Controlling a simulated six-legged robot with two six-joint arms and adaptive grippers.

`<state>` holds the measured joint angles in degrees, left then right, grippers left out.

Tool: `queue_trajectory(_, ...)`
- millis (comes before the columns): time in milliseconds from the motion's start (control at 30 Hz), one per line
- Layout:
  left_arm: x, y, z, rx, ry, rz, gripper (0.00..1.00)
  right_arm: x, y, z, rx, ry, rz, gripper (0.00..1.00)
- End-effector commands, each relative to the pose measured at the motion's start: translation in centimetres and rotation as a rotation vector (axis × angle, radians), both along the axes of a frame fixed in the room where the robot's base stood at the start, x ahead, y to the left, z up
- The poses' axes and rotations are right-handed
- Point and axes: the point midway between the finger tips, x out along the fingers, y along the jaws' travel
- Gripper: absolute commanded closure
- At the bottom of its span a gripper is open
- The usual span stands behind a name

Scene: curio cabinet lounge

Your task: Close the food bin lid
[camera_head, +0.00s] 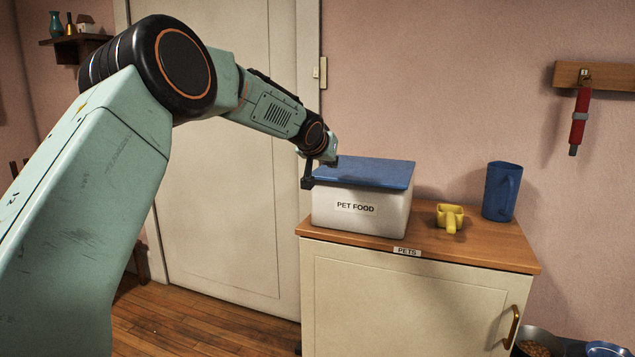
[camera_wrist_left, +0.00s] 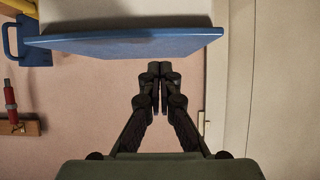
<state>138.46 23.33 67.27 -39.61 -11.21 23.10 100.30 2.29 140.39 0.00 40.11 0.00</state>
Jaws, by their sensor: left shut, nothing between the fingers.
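The food bin (camera_head: 360,209) is a white box labelled PET FOOD on the left of the wooden cabinet top. Its blue lid (camera_head: 370,171) lies across the top, with no clear gap at the front. In the left wrist view, which looks upside down, the lid (camera_wrist_left: 125,42) is a blue slab along the pale bin (camera_wrist_left: 120,14). My left gripper (camera_head: 308,183) is at the bin's left end, by the lid's edge. Its fingers (camera_wrist_left: 160,72) are shut and empty, near the lid; I cannot tell whether they touch it. My right gripper is out of view.
A yellow scoop-like cup (camera_head: 450,215) and a blue pitcher (camera_head: 502,190) stand right of the bin on the cabinet top (camera_head: 480,246). A red strap (camera_head: 579,118) hangs from a wall rack. A pale door (camera_head: 215,190) is behind my left arm. Bowls sit low at right.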

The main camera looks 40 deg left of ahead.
Motion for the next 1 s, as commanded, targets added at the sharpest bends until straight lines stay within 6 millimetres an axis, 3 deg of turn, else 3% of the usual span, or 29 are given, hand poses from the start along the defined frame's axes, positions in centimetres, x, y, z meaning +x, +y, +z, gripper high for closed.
queue_trajectory(33,-0.4,-0.1,-0.7,-0.002,0.002,0.0,1.0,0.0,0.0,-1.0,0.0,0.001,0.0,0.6)
queue_trajectory(767,-6.2,-1.6,-2.8,-0.001,-0.003,-0.001,1.0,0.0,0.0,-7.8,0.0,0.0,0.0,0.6)
queue_trajectory(1000,-7.7,-1.9,-3.0,-0.001,0.001,0.001,1.0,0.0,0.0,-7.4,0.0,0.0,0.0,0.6)
